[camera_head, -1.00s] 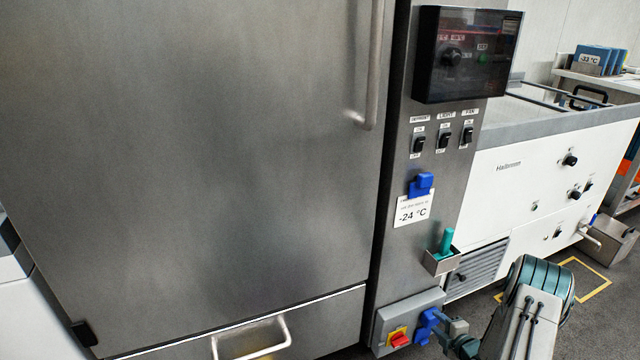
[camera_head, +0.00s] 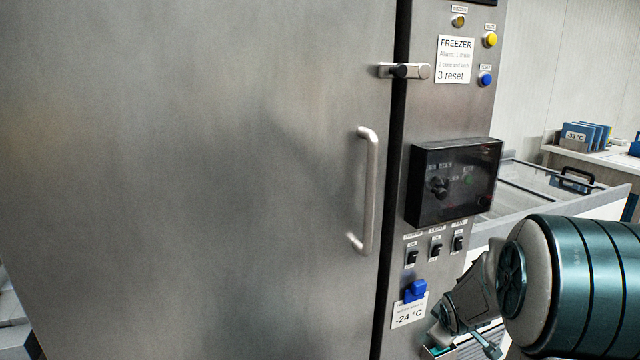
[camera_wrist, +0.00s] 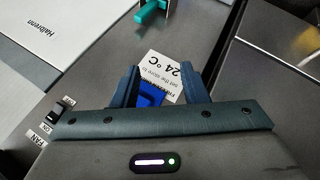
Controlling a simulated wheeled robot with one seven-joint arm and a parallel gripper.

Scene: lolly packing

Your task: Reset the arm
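My gripper (camera_wrist: 157,88) shows in the wrist view with its two dark fingers apart and nothing visibly held. A blue clip (camera_wrist: 150,98) and the white "-24 °C" card (camera_wrist: 158,68) lie in its line of sight, between and beyond the fingers. I cannot tell the distance to them. In the head view my arm fills the lower right, and its end is beside the card (camera_head: 408,313) and clip (camera_head: 415,291). The fingertips are not clear there.
The freezer door (camera_head: 200,180), shut, has a vertical handle (camera_head: 369,190) and latch (camera_head: 404,71). A dark control box (camera_head: 452,183) and switches (camera_head: 435,248) are on the panel close to my arm. A teal handle (camera_wrist: 150,14) shows in the wrist view. A white machine stands behind at right.

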